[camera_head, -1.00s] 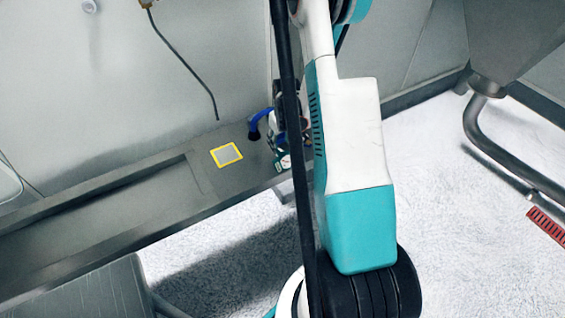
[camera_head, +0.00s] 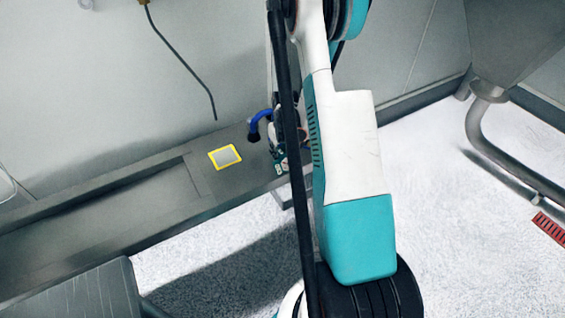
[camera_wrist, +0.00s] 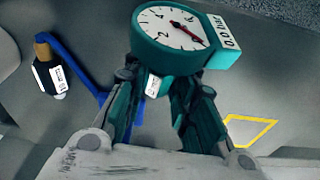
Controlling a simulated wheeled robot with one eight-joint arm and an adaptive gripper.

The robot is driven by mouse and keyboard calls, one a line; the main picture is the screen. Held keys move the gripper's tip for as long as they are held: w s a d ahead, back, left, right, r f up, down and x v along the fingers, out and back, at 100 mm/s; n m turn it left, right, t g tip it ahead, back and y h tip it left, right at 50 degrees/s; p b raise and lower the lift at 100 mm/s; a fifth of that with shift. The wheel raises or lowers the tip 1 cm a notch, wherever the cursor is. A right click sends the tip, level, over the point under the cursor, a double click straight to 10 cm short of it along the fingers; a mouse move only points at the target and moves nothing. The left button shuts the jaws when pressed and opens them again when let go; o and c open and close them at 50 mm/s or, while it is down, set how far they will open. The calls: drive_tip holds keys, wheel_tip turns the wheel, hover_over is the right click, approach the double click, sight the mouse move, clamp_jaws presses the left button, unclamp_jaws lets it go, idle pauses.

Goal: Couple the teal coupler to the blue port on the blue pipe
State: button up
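The teal coupler (camera_wrist: 172,57) carries a round white dial gauge and a side label reading about 0.0 bar. My gripper (camera_wrist: 160,88) has its fingers on either side of the coupler's lower part and appears shut on it; the exact contact is partly hidden. The blue pipe (camera_wrist: 76,68) is left of the gripper in the wrist view, apart from the coupler. A black fitting with a white label (camera_wrist: 50,78) lies at its left. In the head view the blue pipe (camera_head: 262,117) bends down to a black end (camera_head: 254,136), and my arm hides most of the gripper.
A dark cable (camera_head: 184,67) hangs on the wall behind. A metal hopper with a curved pipe (camera_head: 482,130) and a red slatted piece (camera_head: 549,228) are at the right.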

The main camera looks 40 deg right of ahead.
sight(281, 153)
drive_tip(key=shift+r+p, duration=1.5)
drive_tip(key=shift+r, duration=1.5)
